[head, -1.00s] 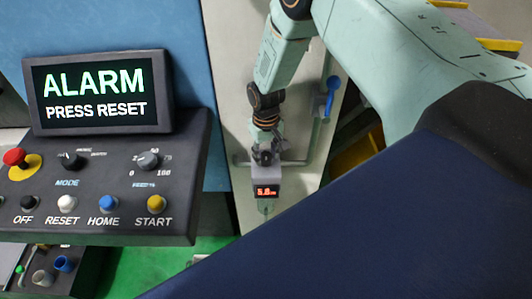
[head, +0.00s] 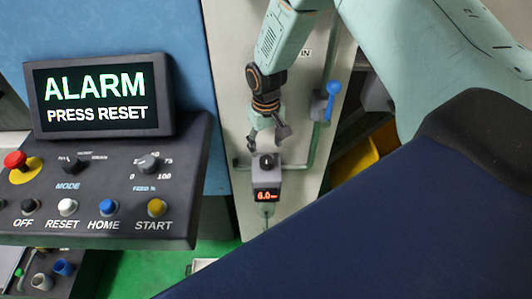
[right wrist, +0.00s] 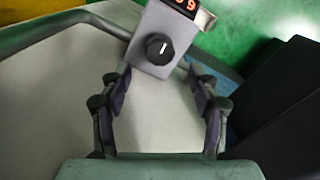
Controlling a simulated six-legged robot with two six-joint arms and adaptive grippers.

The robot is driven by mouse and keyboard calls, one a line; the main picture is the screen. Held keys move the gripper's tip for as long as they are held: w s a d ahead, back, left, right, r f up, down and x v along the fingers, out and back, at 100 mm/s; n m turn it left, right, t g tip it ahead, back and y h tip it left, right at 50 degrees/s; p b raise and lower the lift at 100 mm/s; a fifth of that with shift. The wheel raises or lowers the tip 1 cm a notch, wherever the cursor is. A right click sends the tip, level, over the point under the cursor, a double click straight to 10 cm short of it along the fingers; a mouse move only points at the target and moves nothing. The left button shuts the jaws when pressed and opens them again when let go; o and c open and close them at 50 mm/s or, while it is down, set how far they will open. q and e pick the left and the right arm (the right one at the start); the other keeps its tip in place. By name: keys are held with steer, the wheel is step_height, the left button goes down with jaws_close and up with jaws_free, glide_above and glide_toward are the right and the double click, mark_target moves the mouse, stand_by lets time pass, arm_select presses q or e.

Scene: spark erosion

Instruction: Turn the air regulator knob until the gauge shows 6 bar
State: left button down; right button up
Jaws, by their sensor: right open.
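The air regulator (head: 265,177) is a grey box on a pale panel, with a black knob (head: 267,161) on top. Its red digital gauge (head: 267,196) reads 6.0. My right gripper (head: 267,142) is open just above the knob in the head view, apart from it. In the right wrist view the black knob (right wrist: 158,48) with a white mark lies beyond the open fingers (right wrist: 162,95), with nothing between them. The gauge (right wrist: 185,5) is partly cut off there. My left gripper is not in view.
A pipe (head: 310,145) runs beside the regulator, with a blue-handled valve (head: 332,92) up to the right. A control console (head: 110,185) stands at left, its screen (head: 98,97) showing "ALARM PRESS RESET". A yellow bin (head: 355,160) is at right.

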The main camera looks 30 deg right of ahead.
mark_target(266, 159)
step_height(266, 159, up, 6)
steer(key=shift+r, duration=0.15)
stand_by(0.6)
steer(key=s+a+f, duration=0.4)
steer(key=s+f, duration=0.3)
steer(key=s, duration=0.4)
steer(key=s+a+f, duration=0.4)
steer(key=s+f, duration=0.3)
steer(key=s, duration=1.5)
step_height(266, 159, down, 22)
steer(key=b, duration=2.2)
steer(key=shift+w+a+r, duration=0.15)
steer(key=shift+w, duration=0.3)
